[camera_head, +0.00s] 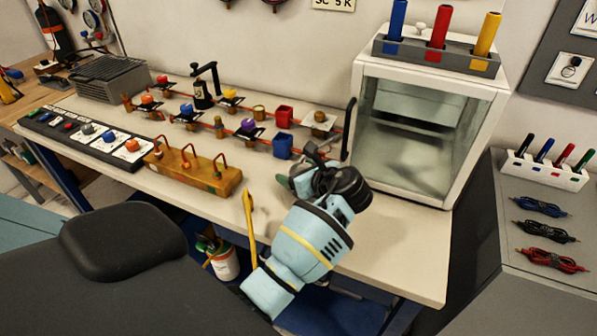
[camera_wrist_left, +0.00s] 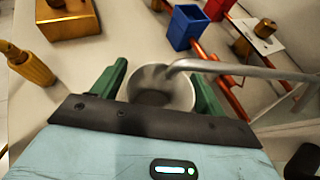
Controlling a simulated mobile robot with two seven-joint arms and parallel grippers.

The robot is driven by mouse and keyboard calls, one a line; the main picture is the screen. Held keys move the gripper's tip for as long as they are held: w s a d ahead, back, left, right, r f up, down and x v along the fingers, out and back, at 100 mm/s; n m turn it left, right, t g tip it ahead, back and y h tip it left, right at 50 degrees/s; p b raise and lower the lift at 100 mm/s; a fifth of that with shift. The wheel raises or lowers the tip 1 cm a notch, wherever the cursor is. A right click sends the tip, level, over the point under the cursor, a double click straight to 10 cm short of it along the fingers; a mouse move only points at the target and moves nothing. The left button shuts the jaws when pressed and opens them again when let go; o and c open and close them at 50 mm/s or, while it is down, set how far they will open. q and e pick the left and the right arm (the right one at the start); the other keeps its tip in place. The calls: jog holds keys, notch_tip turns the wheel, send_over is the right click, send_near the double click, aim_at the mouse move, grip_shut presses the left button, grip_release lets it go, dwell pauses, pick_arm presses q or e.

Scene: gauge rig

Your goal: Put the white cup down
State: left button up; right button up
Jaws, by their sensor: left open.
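The white cup (camera_wrist_left: 158,92) shows in the left wrist view, seen from above into its grey, round mouth. It is between the two green fingers of my left gripper (camera_wrist_left: 157,78), which is open around it. Any gap between the fingers and the cup's sides is too small to judge. The cup appears upright at the bench top, but its base is hidden. My right gripper is not in view.
A blue bin (camera_head: 283,147), a red bin (camera_head: 284,117) and a wooden block with hooks (camera_head: 193,172) are nearby. Bare bench top (camera_head: 400,225) lies front right.

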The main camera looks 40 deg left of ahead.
pick_arm(q)
jog(key=p+v, duration=0.1)
jog(key=v, duration=1)
jog(key=shift+d+r, duration=0.15)
jog(key=shift+r, duration=0.05)
jog(key=shift+s+d+r, duration=0.1)
jog(key=shift+s+d, duration=0.05)
jog(key=shift+d, duration=0.15)
